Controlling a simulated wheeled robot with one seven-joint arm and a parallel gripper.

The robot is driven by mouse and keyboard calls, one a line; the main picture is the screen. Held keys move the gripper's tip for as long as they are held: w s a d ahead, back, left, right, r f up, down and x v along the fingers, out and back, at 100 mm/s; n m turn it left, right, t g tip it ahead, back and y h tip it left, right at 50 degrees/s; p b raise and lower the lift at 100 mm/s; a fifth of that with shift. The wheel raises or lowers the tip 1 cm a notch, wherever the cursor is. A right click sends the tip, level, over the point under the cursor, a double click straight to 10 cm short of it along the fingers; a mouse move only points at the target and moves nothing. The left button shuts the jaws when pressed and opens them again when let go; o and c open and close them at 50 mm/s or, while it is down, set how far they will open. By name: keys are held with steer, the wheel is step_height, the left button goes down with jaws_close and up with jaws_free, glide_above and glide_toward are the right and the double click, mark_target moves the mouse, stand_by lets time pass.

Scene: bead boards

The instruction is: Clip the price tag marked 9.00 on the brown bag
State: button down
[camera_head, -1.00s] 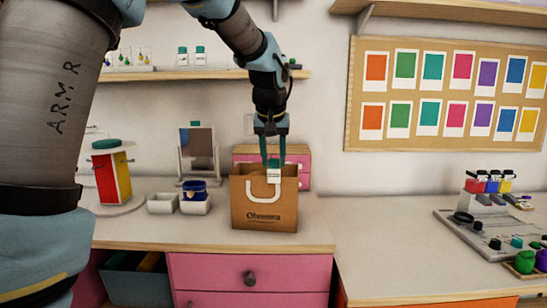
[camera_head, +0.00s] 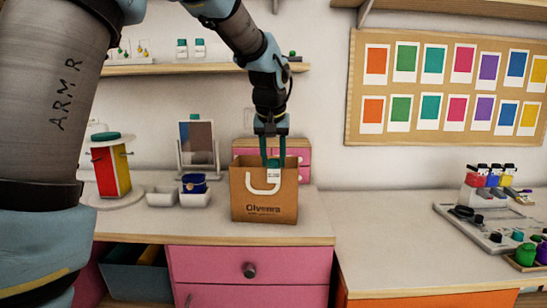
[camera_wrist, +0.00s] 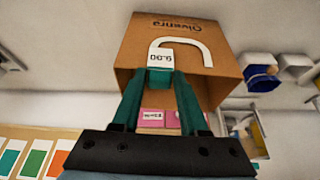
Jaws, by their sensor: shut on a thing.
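The brown paper bag (camera_head: 264,205) stands upright on the counter, with a white handle (camera_head: 250,182) on its front and dark lettering below. My gripper (camera_head: 273,162) points down at the bag's top edge. It is shut on the price tag (camera_head: 273,176), a white card with a teal clip. In the wrist view the tag (camera_wrist: 160,57) reads 9.00, upside down, and overlaps the bag's front (camera_wrist: 135,50) at the rim, beside the handle. The teal fingers (camera_wrist: 160,92) are at the rim. I cannot tell whether the clip grips the paper.
Pink drawers (camera_head: 304,166) stand close behind the bag; a small label (camera_wrist: 152,116) shows there. The counter right of the bag is clear.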

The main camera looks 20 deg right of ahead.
steer(key=shift+f, duration=0.1)
stand_by(0.8)
jaws_free()
stand_by(0.4)
stand_by(0.5)
step_height(320, 180, up, 8)
steer(key=p, duration=0.6)
stand_by(0.4)
stand_by(0.3)
steer(key=a+f+n, duration=0.1)
steer(key=a+f, duration=0.2)
steer(key=a, duration=0.4)
steer(key=a+f+n+g+y, duration=0.1)
steer(key=a+f, duration=0.2)
steer(key=a, duration=0.5)
steer(key=a+f+n, duration=0.1)
steer(key=a+f, duration=0.3)
steer(key=a, duration=0.3)
steer(key=s+a+f+n, duration=0.1)
steer(key=s+a+f, duration=0.2)
steer(key=s+a, duration=0.2)
steer(key=s+a+f+n+g+y, duration=0.1)
steer(key=s+a+f, duration=0.2)
steer(key=s+a, duration=0.3)
steer(key=a, duration=0.3)
steer(key=shift+a+f, duration=0.3)
steer(key=shift+a, duration=0.05)
